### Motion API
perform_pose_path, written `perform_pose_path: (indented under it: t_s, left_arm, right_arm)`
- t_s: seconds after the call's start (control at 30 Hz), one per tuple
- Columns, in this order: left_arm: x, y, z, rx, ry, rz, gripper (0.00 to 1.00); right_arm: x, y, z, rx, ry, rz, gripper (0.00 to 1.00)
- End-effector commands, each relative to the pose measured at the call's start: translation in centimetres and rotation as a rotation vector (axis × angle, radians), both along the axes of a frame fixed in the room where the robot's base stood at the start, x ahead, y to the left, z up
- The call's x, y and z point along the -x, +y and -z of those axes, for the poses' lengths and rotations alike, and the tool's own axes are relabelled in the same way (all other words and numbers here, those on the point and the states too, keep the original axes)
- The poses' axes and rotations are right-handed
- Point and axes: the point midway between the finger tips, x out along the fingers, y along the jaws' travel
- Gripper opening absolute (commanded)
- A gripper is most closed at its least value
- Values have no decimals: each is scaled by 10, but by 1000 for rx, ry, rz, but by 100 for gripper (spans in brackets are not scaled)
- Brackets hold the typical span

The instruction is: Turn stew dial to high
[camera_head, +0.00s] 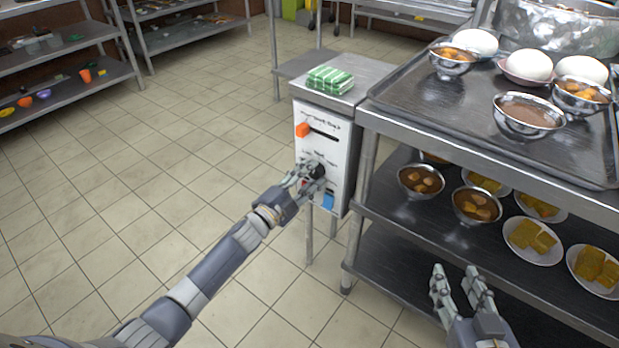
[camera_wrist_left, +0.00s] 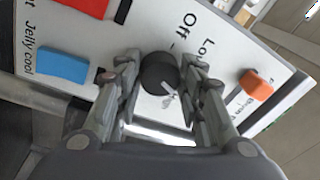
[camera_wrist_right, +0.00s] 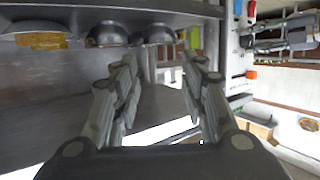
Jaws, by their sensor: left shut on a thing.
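The stew dial (camera_wrist_left: 160,76) is a round black knob on a white control panel (camera_head: 327,142). In the left wrist view the words "Off" and "Lo" are printed by it, and a pale pointer mark shows on its lower right part. My left gripper (camera_head: 308,174) is shut on the dial, with one finger on each side of it; in the left wrist view the fingers (camera_wrist_left: 160,82) flank the knob. The dial is partly hidden by the fingers in the head view. My right gripper (camera_head: 457,275) is open and empty in front of the lower shelf.
The panel also has an orange slider (camera_head: 302,130) and a blue part (camera_head: 328,201); a red part (camera_wrist_left: 86,6) shows too. A green-striped cloth (camera_head: 330,79) lies on top. Bowls of food fill the metal rack (camera_head: 365,110) at right. The floor at left is clear.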

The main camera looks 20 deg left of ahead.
Motion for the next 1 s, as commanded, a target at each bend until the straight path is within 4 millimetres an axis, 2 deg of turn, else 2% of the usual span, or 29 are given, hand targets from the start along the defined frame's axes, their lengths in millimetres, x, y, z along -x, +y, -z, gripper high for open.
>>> perform_pose_path:
  t_s: [0.2,0.5,1.0]
  left_arm:
    - [0,0,1,-172,-61,1,12]
    - [0,1,0,-338,-121,0,12]
    - [0,1,0,-411,-147,1,12]
  right_arm:
    - [-4,3,-10,-16,-61,-4,40]
    - [-7,6,-23,-35,-125,-8,40]
    - [-9,8,-31,-43,-158,-12,40]
